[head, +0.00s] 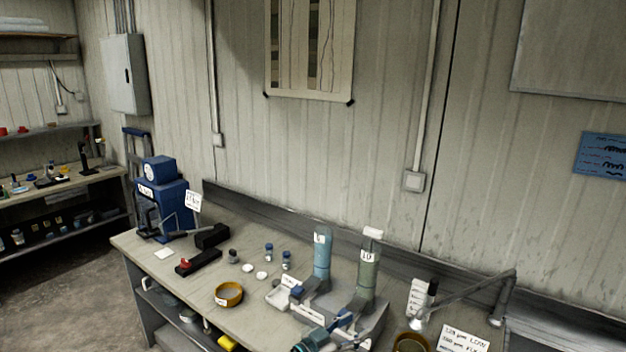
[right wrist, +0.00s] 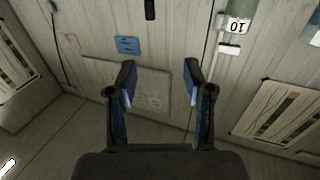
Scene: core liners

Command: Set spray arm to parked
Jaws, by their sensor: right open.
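A jointed grey arm (head: 465,292) stands at the right end of the bench. It rises to an elbow near the wall and slopes down left to a small head; it may be the spray arm, but I cannot tell it from a lamp. No parked mark is readable. My right gripper (head: 350,329) is at the bottom of the head view, over the bench front, left of that arm and apart from it. In the right wrist view its two blue-padded fingers (right wrist: 158,85) are spread with nothing between them. My left gripper is not in view.
Two labelled cylinders, one blue (head: 322,258) and one green (head: 368,272), stand on grey bases close behind my right gripper. A yellow ring dish (head: 229,295), small jars (head: 269,252) and a blue machine (head: 168,200) are further left. A white note card (head: 462,340) lies at the front right.

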